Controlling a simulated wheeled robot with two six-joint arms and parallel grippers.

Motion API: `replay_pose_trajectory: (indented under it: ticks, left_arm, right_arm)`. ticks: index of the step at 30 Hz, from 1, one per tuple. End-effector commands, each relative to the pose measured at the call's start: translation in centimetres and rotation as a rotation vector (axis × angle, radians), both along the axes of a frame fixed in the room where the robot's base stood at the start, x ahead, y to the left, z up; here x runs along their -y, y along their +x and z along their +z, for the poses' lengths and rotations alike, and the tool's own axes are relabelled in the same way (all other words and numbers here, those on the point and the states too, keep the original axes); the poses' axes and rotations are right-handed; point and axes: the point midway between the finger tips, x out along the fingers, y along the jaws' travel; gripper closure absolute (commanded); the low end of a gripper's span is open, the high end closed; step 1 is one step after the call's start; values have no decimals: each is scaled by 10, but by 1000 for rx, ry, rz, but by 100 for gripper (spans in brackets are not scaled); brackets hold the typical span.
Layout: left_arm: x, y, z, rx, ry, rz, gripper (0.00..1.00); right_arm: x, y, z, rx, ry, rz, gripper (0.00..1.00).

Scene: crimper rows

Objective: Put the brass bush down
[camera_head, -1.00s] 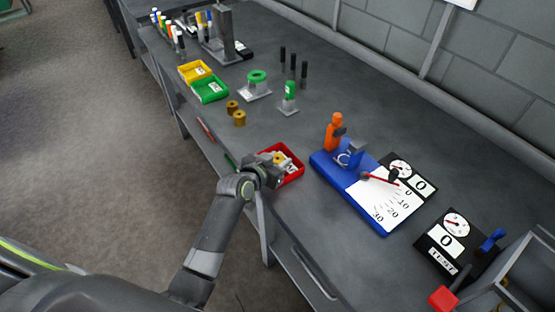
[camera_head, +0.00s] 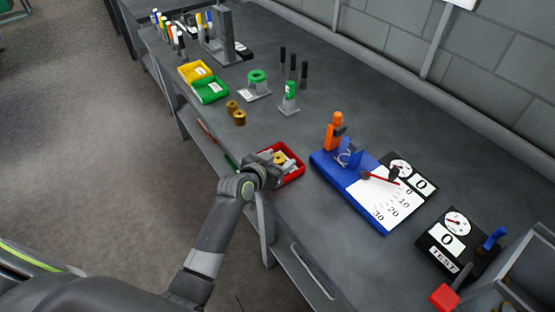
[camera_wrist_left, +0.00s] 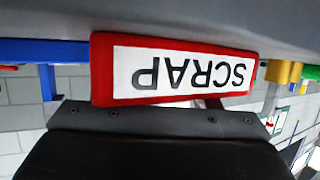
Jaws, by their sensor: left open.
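A brass bush (camera_head: 279,158) lies among pale pieces in the red tray (camera_head: 298,160) at the bench's front edge. In the left wrist view the front of the red tray (camera_wrist_left: 101,72) fills the middle, with an upside-down SCRAP label. My left gripper (camera_head: 274,177) is open at the tray's near left side, partly covering the tray. Its fingertips are hard to make out in the head view. Two more brass bushes, one (camera_head: 232,106) behind the other (camera_head: 239,118), stand upright on the bench further left. My right gripper is not in view.
A gauge panel (camera_head: 447,241) lies further right. Yellow (camera_head: 194,71) and green (camera_head: 211,90) trays stand at the left. Bench behind the tray is clear.

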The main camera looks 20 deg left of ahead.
Motion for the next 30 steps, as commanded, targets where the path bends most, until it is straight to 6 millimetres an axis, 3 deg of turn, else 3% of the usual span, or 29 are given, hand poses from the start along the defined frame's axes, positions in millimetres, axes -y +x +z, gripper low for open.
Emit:
replay_pose_trajectory:
  ticks: [1, 8, 24, 30]
  left_arm:
    - [-1, -6, -16, -36, 7, -2, 43]
    - [-1, -6, 1, -35, 6, -2, 43]
    - [-23, -83, 35, -21, 3, 0, 43]
    - [-28, -103, 45, -21, 3, 0, 43]
  right_arm:
    - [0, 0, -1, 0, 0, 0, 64]
    - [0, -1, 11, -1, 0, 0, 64]
    - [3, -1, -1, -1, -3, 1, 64]
    - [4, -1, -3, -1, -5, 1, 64]
